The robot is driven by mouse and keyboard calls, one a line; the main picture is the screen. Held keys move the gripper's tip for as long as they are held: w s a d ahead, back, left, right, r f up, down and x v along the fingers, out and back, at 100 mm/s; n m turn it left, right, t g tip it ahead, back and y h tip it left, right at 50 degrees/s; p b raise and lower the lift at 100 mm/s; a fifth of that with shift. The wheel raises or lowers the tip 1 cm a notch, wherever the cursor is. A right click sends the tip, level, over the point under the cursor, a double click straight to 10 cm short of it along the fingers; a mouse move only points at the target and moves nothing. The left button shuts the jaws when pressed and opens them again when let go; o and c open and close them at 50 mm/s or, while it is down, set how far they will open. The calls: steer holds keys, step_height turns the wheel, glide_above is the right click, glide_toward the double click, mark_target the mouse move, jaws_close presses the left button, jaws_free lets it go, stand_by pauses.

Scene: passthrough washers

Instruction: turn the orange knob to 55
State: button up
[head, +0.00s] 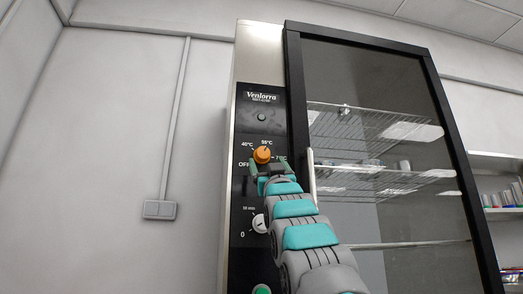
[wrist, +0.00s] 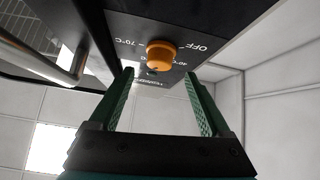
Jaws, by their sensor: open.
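The orange knob (head: 263,154) sits on the black control panel of a tall cabinet, under the Venlorra label. Marks OFF, 40°C, 55°C and 70°C surround it; the 55°C mark is just above it in the head view. I cannot tell surely where the knob points. My gripper (head: 269,167) is open just below and in front of the knob in the head view. In the wrist view the knob (wrist: 161,54) appears upside down, beyond the two spread green fingers (wrist: 160,76) and roughly centred between them. No contact is visible, and nothing is held.
A white lower dial (head: 259,223) with a 0 mark sits below, partly behind my arm. A vertical door handle (head: 311,175) stands close to the right of the knob. The glass door (head: 375,85) shows wire racks inside.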

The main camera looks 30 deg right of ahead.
mark_target(263, 155)
steer(key=p+x, duration=0.4)
steer(key=shift+r, duration=0.3)
steer(key=shift+w+d+r+p, duration=0.15)
steer(key=shift+w+r+p, duration=0.1)
steer(key=shift+w+p, duration=0.25)
steer(key=shift+c, duration=0.2)
jaws_close()
